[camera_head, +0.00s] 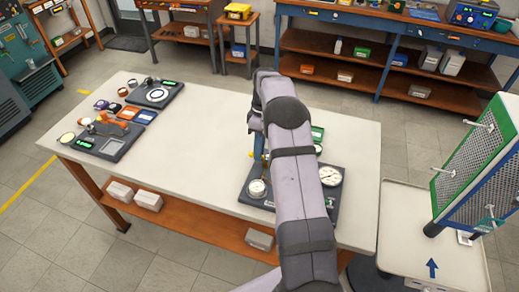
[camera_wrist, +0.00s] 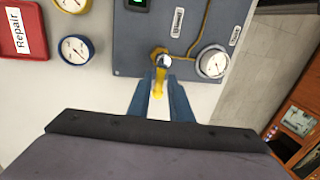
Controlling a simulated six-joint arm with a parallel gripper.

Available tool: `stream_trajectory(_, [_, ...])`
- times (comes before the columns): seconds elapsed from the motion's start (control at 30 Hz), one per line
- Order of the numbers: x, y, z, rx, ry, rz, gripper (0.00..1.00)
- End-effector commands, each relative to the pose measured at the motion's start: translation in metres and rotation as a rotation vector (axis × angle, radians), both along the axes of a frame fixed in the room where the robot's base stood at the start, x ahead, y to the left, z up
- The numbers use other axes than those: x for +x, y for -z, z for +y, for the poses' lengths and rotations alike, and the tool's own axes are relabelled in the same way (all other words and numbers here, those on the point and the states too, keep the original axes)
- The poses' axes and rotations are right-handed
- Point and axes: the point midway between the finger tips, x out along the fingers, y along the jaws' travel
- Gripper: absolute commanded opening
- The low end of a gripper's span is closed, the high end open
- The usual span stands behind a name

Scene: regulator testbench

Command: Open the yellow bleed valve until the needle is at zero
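The yellow bleed valve lever (camera_wrist: 159,84) shows in the wrist view, pointing from a silver fitting toward my gripper. My gripper (camera_wrist: 158,88) has its two blue fingers apart, one on each side of the lever, with gaps visible. A white round gauge (camera_wrist: 212,63) sits right of the valve on the grey panel (camera_wrist: 140,42); its needle is too small to read surely. In the head view my arm covers much of the panel (camera_head: 251,201). A small gauge (camera_head: 257,188) and a larger gauge (camera_head: 331,176) show on either side of my arm.
A blue-rimmed gauge (camera_wrist: 75,49), a yellow-rimmed gauge (camera_wrist: 72,4) and a red Repair tray (camera_wrist: 22,32) lie beside the panel. Other devices (camera_head: 105,138) stand on the left of the white table (camera_head: 200,160). The table's middle is clear. A cart (camera_head: 425,235) stands at right.

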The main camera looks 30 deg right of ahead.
Motion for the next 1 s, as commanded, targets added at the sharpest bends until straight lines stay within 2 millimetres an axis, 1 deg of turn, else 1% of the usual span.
stream_trajectory(0.33, [0.000, 0.000, 0.000, 0.000, 0.002, 0.001, 0.32])
stream_trajectory(0.47, [0.001, -0.004, -0.001, 0.000, 0.002, -0.001, 0.32])
stream_trajectory(0.57, [0.003, -0.013, -0.002, -0.001, 0.002, -0.002, 0.32])
stream_trajectory(0.8, [0.008, -0.046, -0.007, -0.002, 0.002, -0.004, 0.32])
stream_trajectory(1.0, [0.010, -0.065, -0.009, -0.001, 0.002, -0.002, 0.32])
